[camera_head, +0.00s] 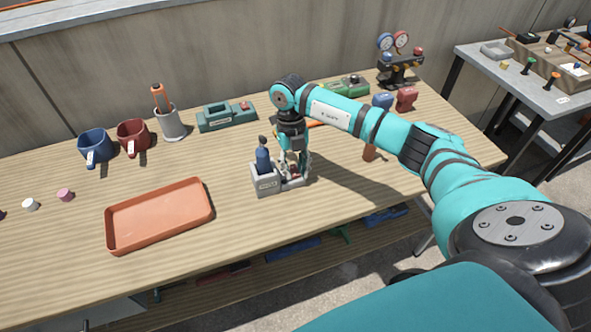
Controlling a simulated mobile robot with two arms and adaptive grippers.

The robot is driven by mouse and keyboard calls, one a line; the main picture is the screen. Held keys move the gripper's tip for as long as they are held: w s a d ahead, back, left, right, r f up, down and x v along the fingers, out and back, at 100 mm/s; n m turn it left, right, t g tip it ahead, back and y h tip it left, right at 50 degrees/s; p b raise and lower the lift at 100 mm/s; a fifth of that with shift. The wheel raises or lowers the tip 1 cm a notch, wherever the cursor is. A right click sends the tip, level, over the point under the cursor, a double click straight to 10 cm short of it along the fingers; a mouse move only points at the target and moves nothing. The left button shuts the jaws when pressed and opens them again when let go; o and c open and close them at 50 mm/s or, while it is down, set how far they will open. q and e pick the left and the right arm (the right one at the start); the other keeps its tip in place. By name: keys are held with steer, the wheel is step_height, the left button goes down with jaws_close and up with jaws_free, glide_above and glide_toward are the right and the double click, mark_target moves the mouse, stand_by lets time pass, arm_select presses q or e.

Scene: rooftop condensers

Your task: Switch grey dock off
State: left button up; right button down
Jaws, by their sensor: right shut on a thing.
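The grey dock (265,185) stands near the front middle of the wooden bench. A blue tool with a dark top (263,160) stands upright in its left part. My right gripper (294,172) points down at the low right part of the dock. Its fingers are shut on a small part there, which looks like the dock's switch; the fingers mostly hide it. A little dark red shows between them. The switch's setting cannot be made out. My left gripper is not in view.
An orange tray (160,216) lies left of the dock. A gauge set (398,62) stands back right. The bench's front middle is clear.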

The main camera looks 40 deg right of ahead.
mark_target(291, 166)
steer(key=shift+w+g, duration=0.1)
steer(key=shift+g, duration=0.2)
steer(key=c, duration=1.4)
jaws_free()
steer(key=shift+o, duration=0.2)
steer(key=shift+r, duration=0.1)
steer(key=v, duration=1.2)
steer(key=shift+d, duration=0.1)
